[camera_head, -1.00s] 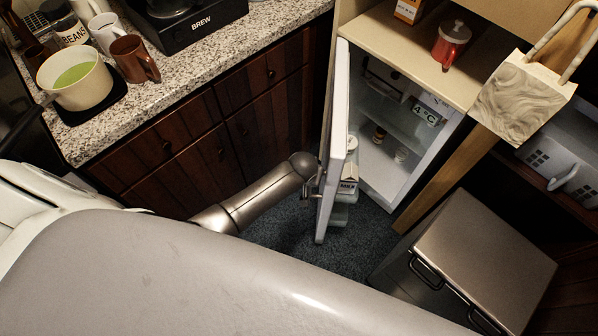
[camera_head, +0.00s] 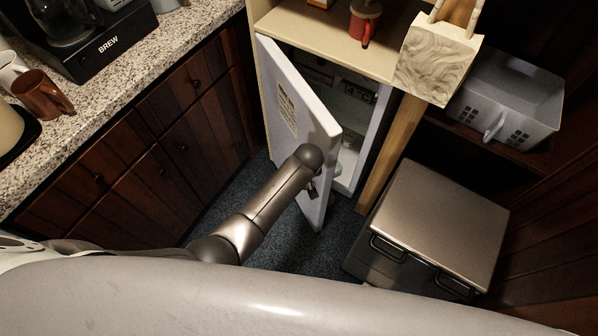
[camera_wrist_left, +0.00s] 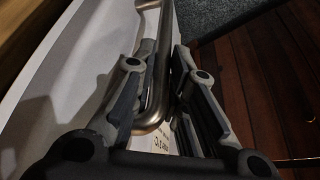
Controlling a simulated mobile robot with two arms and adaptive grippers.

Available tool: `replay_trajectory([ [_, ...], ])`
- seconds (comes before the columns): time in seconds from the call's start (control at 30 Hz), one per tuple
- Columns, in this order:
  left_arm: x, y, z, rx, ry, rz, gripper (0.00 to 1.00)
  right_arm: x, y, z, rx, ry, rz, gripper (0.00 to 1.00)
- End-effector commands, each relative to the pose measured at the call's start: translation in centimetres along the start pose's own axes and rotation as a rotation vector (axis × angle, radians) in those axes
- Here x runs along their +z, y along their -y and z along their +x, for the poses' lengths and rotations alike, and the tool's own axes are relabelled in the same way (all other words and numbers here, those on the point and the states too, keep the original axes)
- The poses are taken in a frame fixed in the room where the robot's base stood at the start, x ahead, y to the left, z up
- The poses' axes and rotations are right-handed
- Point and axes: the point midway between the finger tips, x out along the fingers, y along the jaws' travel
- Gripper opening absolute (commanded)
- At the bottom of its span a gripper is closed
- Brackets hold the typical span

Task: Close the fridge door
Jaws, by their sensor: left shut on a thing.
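The white fridge door (camera_head: 290,110) stands partly open, hinged at its left side, with a gap on its right showing the lit inside of the fridge (camera_head: 352,112). My left arm reaches from the lower left to the door's outer face, near its free edge. My left gripper (camera_head: 313,188) is mostly hidden by its own wrist in the head view. In the left wrist view, my left gripper (camera_wrist_left: 160,95) is shut on the metal bar handle (camera_wrist_left: 177,55), which runs between its fingers beside the white door (camera_wrist_left: 80,60). My right gripper is not in view.
A beige shelf (camera_head: 325,35) above the fridge holds a red container (camera_head: 364,20). A wooden post stands right of the fridge, then a metal-topped bin (camera_head: 440,225). Dark drawers under a granite counter (camera_head: 120,85) stand left. Dark floor shows around the door.

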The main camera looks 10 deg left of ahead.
Motion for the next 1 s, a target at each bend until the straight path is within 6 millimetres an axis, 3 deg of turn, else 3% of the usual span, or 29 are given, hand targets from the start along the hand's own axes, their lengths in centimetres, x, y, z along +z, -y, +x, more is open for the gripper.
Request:
replay_trajectory([
  [0.5, -0.11, -0.3, 0.05, 0.001, 0.0, 0.001, 0.0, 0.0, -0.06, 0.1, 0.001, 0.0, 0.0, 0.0],
  [0.53, -0.11, -0.3, 0.04, 0.001, 0.0, 0.001, 0.16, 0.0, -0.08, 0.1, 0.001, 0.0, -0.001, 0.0],
  [0.7, -0.12, -0.28, 0.05, 0.0, 0.0, 0.001, 0.35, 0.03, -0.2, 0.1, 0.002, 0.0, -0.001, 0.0],
  [1.0, -0.12, -0.26, 0.01, 0.0, 0.0, 0.001, 0.35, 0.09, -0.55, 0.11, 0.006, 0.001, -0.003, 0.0],
])
